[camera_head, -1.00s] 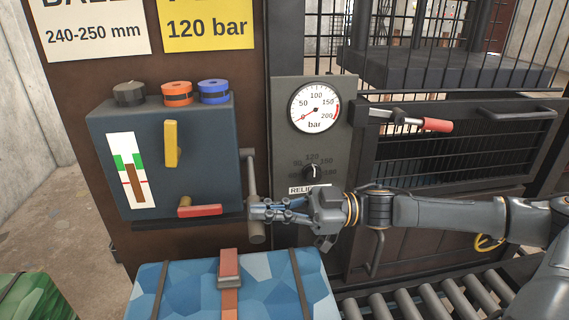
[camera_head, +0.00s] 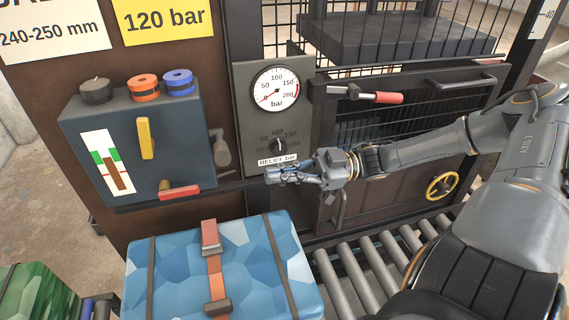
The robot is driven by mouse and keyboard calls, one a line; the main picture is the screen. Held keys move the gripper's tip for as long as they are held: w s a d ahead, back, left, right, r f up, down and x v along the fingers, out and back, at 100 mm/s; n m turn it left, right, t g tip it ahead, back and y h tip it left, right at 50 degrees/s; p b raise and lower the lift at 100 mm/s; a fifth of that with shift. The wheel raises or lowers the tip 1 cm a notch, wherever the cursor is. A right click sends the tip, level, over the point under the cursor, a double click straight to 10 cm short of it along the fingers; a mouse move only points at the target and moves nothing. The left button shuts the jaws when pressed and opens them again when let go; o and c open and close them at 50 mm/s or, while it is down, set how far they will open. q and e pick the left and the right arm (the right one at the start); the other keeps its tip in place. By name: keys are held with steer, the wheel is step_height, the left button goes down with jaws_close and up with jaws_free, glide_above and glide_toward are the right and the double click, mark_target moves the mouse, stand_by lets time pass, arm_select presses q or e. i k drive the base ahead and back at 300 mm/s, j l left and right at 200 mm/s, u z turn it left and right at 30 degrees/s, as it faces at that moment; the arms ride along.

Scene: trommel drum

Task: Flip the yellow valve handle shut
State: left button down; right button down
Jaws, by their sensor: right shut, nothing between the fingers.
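The yellow handle (camera_head: 146,138) is an upright bar on the front of the dark blue-grey box at the left. A red lever (camera_head: 179,192) lies roughly level below it, at the box's lower edge. A grey lever (camera_head: 221,150) sits at the box's right side. My right gripper (camera_head: 272,175) is shut and empty, to the right of the box and below the relief dial. It is clear of the yellow handle and of the grey lever. My left gripper is not in view.
A pressure gauge (camera_head: 277,88) and a relief knob (camera_head: 279,146) are on the panel above my gripper. A blue patterned case (camera_head: 170,265) stands in front, beside rollers (camera_head: 375,270). A red-gripped lever (camera_head: 375,97) and a yellow handwheel (camera_head: 442,186) are at the right.

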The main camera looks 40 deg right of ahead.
mark_target(147, 143)
steer(key=k+j, duration=1.15)
steer(key=j, duration=0.25)
